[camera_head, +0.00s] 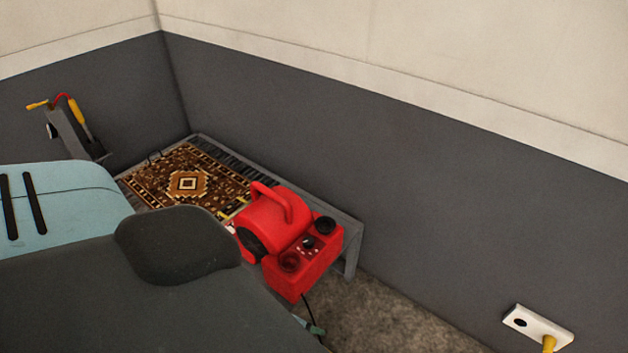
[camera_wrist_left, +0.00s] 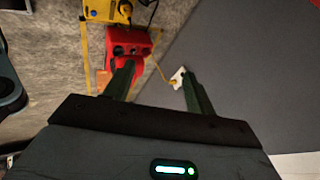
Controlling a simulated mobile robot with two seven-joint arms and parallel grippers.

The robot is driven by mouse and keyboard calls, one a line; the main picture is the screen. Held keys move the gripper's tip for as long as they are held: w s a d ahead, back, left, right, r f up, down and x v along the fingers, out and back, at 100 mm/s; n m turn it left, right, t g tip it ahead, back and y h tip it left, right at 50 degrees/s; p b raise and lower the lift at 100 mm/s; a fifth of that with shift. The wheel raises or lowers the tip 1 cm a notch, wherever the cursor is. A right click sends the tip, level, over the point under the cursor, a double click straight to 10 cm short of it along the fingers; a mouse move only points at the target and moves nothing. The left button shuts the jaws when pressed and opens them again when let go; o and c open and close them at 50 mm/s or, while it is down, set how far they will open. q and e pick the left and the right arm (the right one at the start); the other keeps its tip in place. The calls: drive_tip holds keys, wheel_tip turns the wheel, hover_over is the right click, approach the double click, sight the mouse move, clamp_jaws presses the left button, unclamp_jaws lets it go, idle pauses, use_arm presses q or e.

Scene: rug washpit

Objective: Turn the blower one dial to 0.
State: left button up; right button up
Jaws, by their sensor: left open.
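In the head view the red blower (camera_head: 275,219) stands on the near end of a low grey bench, its control box facing up. A small black dial (camera_head: 308,243) with pale marks sits on that box, between two larger round dark parts; its setting is too small to read. My left gripper (camera_wrist_left: 156,68) is open in the left wrist view, with nothing between its fingers. A red machine (camera_wrist_left: 130,42) lies beyond its left finger; I cannot tell if it is the same blower. My left arm hides much of the head view's lower left. My right gripper is not seen.
A patterned rug (camera_head: 170,177) lies on the bench (camera_head: 352,228) behind the blower. A white wall socket (camera_head: 538,325) with a yellow plug is at lower right. A yellow machine (camera_wrist_left: 108,10) stands at the top of the wrist view. The grey wall (camera_head: 430,200) runs close behind the bench.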

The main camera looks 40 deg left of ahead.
use_arm(q)
drive_tip(key=w+a+f+m+g+y+b, duration=0.1)
drive_tip(key=w+a+f+m+b, duration=0.15)
drive_tip(key=w+a+m, duration=0.45)
drive_tip(key=m+g+y+b, duration=0.1)
drive_tip(key=m+y+b, duration=0.4)
drive_tip(key=m, duration=0.5)
approach(308, 241)
drive_tip(key=a+h+b, duration=0.1)
drive_tip(key=shift+n, duration=0.3)
drive_tip(key=b+x, duration=0.1)
drive_tip(key=x, duration=0.6)
drive_tip(key=shift+w+f+b, duration=0.35)
drive_tip(key=shift+f, duration=0.3)
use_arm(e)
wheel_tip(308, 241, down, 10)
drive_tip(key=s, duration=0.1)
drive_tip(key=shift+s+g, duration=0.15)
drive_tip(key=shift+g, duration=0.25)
use_arm(q)
drive_tip(key=shift+c, duration=0.2)
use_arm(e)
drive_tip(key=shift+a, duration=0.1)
